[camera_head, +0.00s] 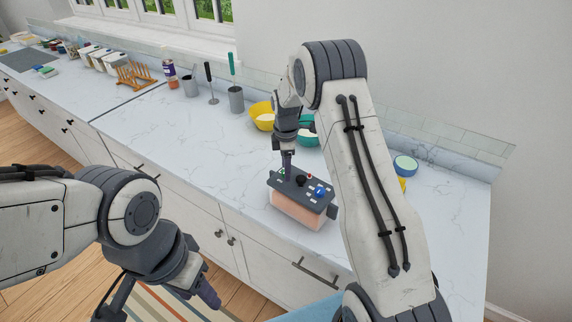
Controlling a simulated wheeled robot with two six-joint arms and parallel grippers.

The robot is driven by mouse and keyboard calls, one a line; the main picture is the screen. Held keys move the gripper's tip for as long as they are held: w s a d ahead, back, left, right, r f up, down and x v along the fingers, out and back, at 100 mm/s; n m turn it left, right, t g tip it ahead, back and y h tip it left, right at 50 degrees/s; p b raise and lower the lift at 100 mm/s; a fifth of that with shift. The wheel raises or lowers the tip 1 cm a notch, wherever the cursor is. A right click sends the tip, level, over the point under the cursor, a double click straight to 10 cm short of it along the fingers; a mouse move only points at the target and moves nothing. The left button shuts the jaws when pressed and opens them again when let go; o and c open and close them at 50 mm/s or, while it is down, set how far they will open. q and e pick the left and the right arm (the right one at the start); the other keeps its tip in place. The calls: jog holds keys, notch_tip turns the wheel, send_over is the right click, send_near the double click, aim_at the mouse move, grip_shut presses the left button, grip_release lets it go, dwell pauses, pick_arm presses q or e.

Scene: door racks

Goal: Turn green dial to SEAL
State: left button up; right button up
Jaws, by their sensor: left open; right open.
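A box-shaped device (299,206) with a dark top panel and a pinkish-orange body sits near the counter's front edge. Its top carries a small green dial (282,171) at the back left, a red knob (309,177) and a blue knob (320,191), with small pale labels too small to read. My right gripper (287,171) points down over the green dial and partly covers it. I cannot tell if its fingers touch the dial. My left gripper (205,289) is open and empty, low in front of the drawers, away from the device.
A yellow bowl (261,116) and a green bowl (306,139) stand behind the device, partly hidden by my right arm. A blue-rimmed bowl (405,165) is further right. Utensil holders (236,99) and a wooden rack (134,75) stand further left. The counter left of the device is clear.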

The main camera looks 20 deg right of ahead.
jog(key=shift+f, duration=0.2)
jog(key=shift+c, duration=0.3)
grip_shut()
